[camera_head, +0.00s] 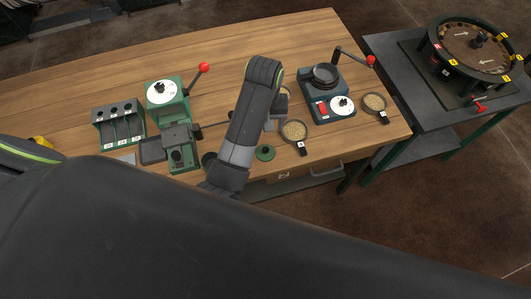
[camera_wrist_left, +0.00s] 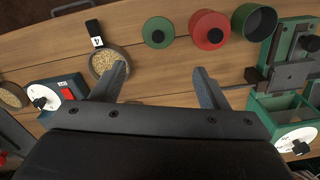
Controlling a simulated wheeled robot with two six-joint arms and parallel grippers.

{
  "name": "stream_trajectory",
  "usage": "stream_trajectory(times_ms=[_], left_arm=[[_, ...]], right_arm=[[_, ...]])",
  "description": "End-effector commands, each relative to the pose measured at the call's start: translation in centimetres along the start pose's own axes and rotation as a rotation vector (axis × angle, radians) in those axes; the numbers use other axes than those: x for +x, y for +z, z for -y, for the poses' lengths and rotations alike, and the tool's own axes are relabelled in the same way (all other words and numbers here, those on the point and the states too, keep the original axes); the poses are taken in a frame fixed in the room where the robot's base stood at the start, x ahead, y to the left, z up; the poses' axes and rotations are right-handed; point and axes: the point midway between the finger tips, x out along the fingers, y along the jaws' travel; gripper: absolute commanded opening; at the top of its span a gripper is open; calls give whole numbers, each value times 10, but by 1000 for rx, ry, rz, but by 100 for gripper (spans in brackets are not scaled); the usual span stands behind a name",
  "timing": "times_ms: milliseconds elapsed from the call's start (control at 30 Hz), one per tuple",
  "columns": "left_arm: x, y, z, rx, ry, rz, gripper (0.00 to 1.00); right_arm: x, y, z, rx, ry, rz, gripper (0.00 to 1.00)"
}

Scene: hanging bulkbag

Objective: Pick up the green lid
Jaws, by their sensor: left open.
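The green lid (camera_head: 265,152) is a small round disc with a centre knob, lying near the front edge of the wooden table. In the left wrist view the green lid (camera_wrist_left: 158,32) lies at the top middle, beyond my fingertips and apart from them. My left gripper (camera_wrist_left: 161,75) is open, with nothing between its fingers. In the head view my left arm hides most of that gripper. My right gripper is in neither view.
A red round container (camera_wrist_left: 209,29) and a dark green cup (camera_wrist_left: 254,21) stand beside the lid. A pan of grains (camera_head: 294,131) is on its other side. A green machine (camera_head: 176,122) and a blue machine (camera_head: 326,95) with red-knobbed levers stand on the table (camera_head: 225,60).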

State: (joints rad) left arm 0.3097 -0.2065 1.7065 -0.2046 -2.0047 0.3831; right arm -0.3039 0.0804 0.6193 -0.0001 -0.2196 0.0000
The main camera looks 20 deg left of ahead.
Motion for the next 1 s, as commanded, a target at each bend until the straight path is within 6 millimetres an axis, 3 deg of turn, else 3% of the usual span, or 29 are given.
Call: stream_trajectory(times_ms=[400, 767, 1000], left_arm=[[80, 0, 1, 1, -2, 2, 68], [102, 0, 0, 1, -1, 0, 68], [127, 1, -3, 1, -2, 1, 68]], right_arm=[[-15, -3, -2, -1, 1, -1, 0], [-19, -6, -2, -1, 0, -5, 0], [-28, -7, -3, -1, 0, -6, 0]])
